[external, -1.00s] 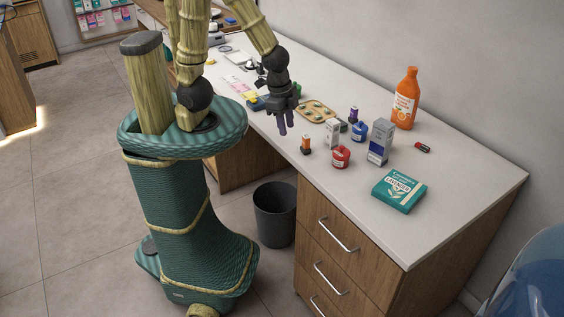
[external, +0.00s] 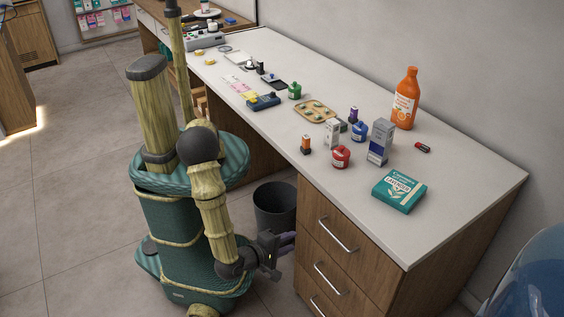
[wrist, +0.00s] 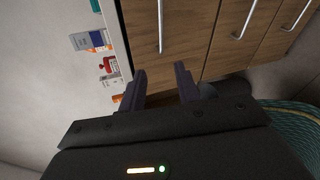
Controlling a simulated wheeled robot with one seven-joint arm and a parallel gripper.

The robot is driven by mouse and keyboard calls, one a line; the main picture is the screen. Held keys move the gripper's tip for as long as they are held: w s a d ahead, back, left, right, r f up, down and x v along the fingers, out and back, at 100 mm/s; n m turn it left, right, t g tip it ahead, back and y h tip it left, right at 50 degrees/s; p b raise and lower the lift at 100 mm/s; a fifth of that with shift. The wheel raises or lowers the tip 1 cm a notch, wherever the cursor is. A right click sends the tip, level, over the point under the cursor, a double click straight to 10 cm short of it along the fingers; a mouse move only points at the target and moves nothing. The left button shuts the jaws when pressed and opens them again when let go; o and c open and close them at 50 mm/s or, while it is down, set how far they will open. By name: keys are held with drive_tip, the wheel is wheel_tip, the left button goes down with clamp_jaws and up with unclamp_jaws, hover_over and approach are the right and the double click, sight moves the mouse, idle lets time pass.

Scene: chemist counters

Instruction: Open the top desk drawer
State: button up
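The top desk drawer (external: 322,215) is the uppermost of the wooden drawers under the white counter and looks closed. Its metal bar handle (external: 338,235) is in plain view. In the wrist view the picture is turned sideways; the top drawer (wrist: 190,40) is the leftmost front, and its handle (wrist: 160,25) lies beyond the fingertips, roughly in line with the gap between them. My gripper (external: 288,239) is low beside the drawer stack, left of the handle and apart from it. In the wrist view my gripper (wrist: 160,78) is open, with nothing between its fingers.
Lower drawers have handles (external: 331,279) of the same kind. A dark waste bin (external: 274,205) stands under the desk, just behind my gripper. Bottles and boxes, including a teal box (external: 399,190) and an orange bottle (external: 405,98), stand on the counter (external: 460,185).

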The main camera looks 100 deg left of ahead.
drive_tip(key=d+m, duration=0.1)
drive_tip(key=d+f+m+t, duration=0.1)
drive_tip(key=d+m+t, duration=0.1)
drive_tip(key=shift+s+d+f+h, duration=0.3)
drive_tip(key=shift+s+d, duration=0.05)
drive_tip(key=b+x, duration=0.1)
drive_tip(key=x, duration=1.6)
drive_tip(key=shift+w+a+r, duration=0.15)
drive_tip(key=shift+w+r, duration=0.05)
drive_tip(key=shift+w, duration=0.05)
clamp_jaws()
